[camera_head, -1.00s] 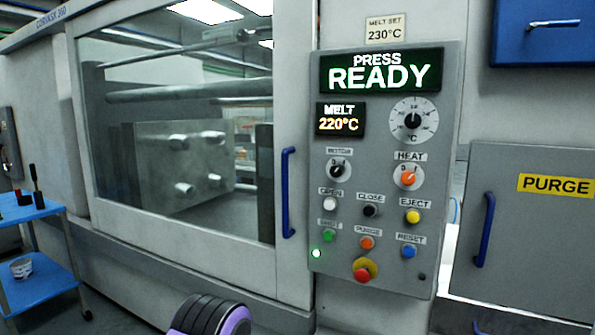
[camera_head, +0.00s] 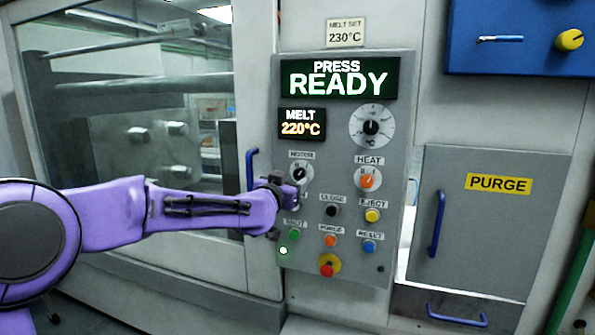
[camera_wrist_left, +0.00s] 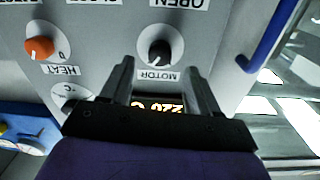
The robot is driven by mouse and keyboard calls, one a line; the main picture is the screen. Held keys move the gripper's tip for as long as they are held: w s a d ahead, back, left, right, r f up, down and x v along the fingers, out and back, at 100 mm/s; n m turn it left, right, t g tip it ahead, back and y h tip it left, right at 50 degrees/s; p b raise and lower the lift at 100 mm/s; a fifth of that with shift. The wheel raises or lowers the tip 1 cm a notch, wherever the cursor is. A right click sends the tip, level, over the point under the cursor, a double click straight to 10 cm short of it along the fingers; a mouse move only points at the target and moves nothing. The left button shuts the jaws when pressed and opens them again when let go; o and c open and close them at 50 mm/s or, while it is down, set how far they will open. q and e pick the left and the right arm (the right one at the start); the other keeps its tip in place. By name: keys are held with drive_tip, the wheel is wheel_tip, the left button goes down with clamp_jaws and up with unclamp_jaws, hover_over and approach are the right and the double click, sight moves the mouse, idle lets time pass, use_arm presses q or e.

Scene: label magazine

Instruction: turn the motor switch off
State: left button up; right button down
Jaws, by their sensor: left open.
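The motor switch (camera_head: 299,174) is a black rotary knob on a white dial under a MOTOR label, on the upper left of the grey control panel. Its pointer seems to lean up and to the right, though it is small. My left gripper (camera_head: 292,194) is open and sits at the panel, just below the knob in the head view. In the left wrist view the picture is upside down, and the knob (camera_wrist_left: 155,50) shows between and beyond the two fingertips (camera_wrist_left: 157,66). I cannot tell whether they touch it. The OPEN button is hidden behind the gripper in the head view. My right gripper is not in view.
The orange HEAT knob (camera_head: 367,180) is right of the motor switch. Several push buttons and a red emergency stop (camera_head: 327,265) are below. A blue door handle (camera_head: 251,169) stands just left of the panel. The display (camera_head: 340,78) reads PRESS READY.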

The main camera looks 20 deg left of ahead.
sight(298, 175)
use_arm(q)
drive_tip(key=w+p, duration=0.1)
drive_tip(key=w, duration=0.4)
drive_tip(key=shift+d, duration=0.15)
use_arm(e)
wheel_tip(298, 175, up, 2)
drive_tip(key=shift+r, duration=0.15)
use_arm(q)
drive_tip(key=c, duration=1)
drive_tip(key=shift+c, duration=0.2)
